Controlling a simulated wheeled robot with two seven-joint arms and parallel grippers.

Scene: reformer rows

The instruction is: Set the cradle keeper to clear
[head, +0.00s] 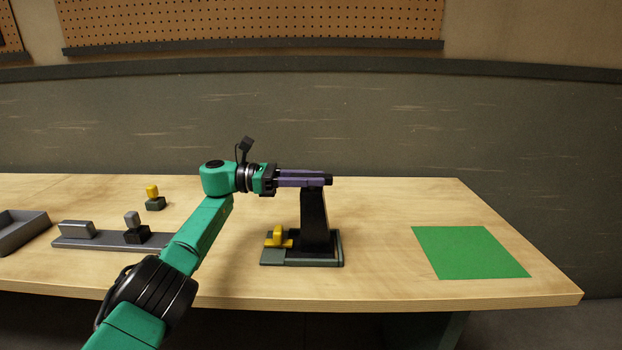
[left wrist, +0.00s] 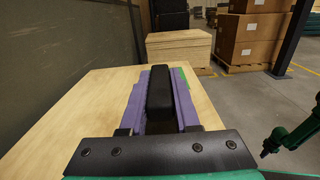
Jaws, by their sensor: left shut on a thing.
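A tall black block (head: 315,222) stands upright in a low dark grey-green cradle (head: 341,250) at the middle of the table. A yellow keeper (head: 278,238) with a raised knob sits at the left side of the cradle, next to the block's foot. I cannot tell which setting it is in. My left gripper (head: 318,180) reaches in level from the left, with purple fingers shut on the top of the black block. In the left wrist view the block (left wrist: 160,92) lies between the two fingers.
A grey rail (head: 75,241) with a grey block and a black holder lies at left, beside a grey tray (head: 22,232). A small yellow-topped piece (head: 152,191) stands behind. A green mat (head: 470,252) lies bare at right, with clear table before it.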

